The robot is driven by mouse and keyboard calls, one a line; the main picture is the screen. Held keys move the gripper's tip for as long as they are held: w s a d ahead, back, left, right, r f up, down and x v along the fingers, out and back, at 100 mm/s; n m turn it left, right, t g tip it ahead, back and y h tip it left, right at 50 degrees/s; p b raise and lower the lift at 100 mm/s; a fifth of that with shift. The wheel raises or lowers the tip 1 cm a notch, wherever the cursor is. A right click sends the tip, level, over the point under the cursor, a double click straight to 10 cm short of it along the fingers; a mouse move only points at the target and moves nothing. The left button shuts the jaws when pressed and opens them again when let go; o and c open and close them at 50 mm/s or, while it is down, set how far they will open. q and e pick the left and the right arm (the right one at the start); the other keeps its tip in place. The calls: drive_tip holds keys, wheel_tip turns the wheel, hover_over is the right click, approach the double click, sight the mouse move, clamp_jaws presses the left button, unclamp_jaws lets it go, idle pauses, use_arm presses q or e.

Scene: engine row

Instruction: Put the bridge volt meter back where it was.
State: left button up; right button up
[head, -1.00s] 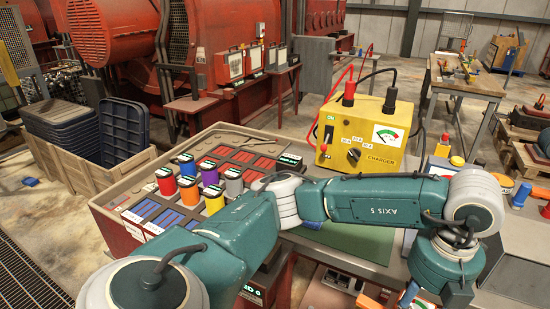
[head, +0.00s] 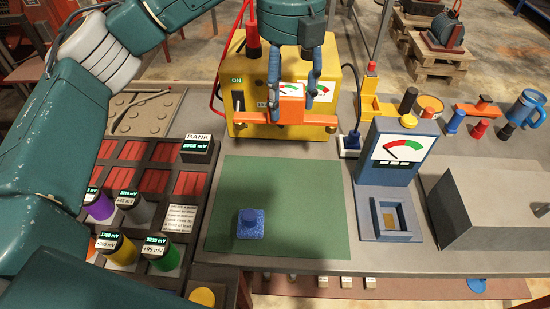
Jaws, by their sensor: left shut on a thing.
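My left gripper (head: 296,88) hangs down from the top of the head view, in front of the yellow charger (head: 245,128). The meter is held level, just in front of the charger's lower face. I cannot tell whether it touches the table. My right gripper is not in view.
The cell tray with the bank display (head: 197,146) is left. A blue gauge stand (head: 398,150), grey box (head: 490,195) and blue mug (head: 525,108) are right. The mat's right half is clear.

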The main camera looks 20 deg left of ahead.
sight(288, 125)
use_arm(q)
drive_tip(key=f, duration=0.4)
drive_tip(key=s+f+p, duration=0.1)
drive_tip(key=f, duration=0.1)
drive_tip(key=shift+d+f, duration=0.3)
drive_tip(key=shift+f, duration=0.05)
drive_tip(key=f+p, duration=0.1)
drive_tip(key=f, duration=0.5)
drive_tip(key=f+p, duration=0.1)
drive_tip(key=f, duration=0.4)
drive_tip(key=shift+w+a+f, duration=0.1)
drive_tip(key=shift+w+f, duration=0.1)
drive_tip(key=shift+f, duration=0.65)
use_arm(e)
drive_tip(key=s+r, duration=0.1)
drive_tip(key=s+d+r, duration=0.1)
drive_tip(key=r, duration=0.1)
use_arm(q)
drive_tip(key=o, duration=1)
drive_tip(key=shift+f, duration=0.1)
drive_tip(key=o, duration=0.4)
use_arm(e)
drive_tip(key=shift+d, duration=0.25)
